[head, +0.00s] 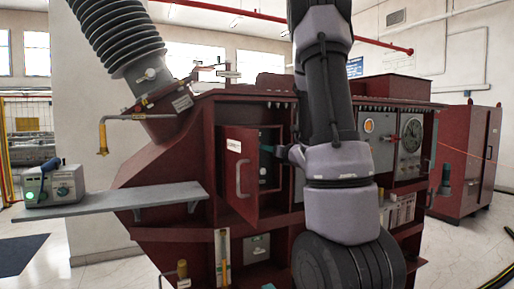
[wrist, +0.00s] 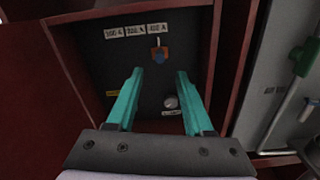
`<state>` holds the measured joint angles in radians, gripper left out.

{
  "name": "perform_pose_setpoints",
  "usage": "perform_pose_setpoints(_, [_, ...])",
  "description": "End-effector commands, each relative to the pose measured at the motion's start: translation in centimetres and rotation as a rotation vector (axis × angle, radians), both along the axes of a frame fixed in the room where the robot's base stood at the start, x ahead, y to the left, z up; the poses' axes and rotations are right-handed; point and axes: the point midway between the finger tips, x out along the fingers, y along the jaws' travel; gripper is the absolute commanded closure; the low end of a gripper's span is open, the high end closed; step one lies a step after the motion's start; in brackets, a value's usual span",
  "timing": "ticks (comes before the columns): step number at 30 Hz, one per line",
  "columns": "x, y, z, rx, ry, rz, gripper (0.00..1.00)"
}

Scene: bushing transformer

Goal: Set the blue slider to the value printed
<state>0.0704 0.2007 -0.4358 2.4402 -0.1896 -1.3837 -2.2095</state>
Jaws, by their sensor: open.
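The blue slider (wrist: 160,56) shows in the wrist view on the dark back panel of an open red compartment, just under a row of white printed labels (wrist: 136,31). It sits below the right-hand label, on a small reddish-brown mount. The labels look like current values, but the print is too blurred to read surely. My gripper (wrist: 157,74) is open and empty, its two teal fingers pointing into the compartment below the slider, apart from it. In the head view my gripper (head: 285,151) reaches past the open door; the slider is not discernible there.
The red compartment door (head: 240,178) stands open left of my gripper. A round pale knob (wrist: 171,102) with a white label is low on the panel. The compartment's red right wall (wrist: 211,60) is close to my fingers. A grey shelf (head: 120,199) juts out at left.

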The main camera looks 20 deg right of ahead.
Motion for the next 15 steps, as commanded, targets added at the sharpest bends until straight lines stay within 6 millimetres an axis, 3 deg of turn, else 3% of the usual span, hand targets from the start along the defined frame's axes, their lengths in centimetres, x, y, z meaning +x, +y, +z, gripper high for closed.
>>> perform_pose_setpoints(9, [6.1,0.3,0.0,0.003,0.001,0.001,0.48])
perform_pose_setpoints(15, [8.6,0.4,0.0,0.005,0.000,0.000,0.48])
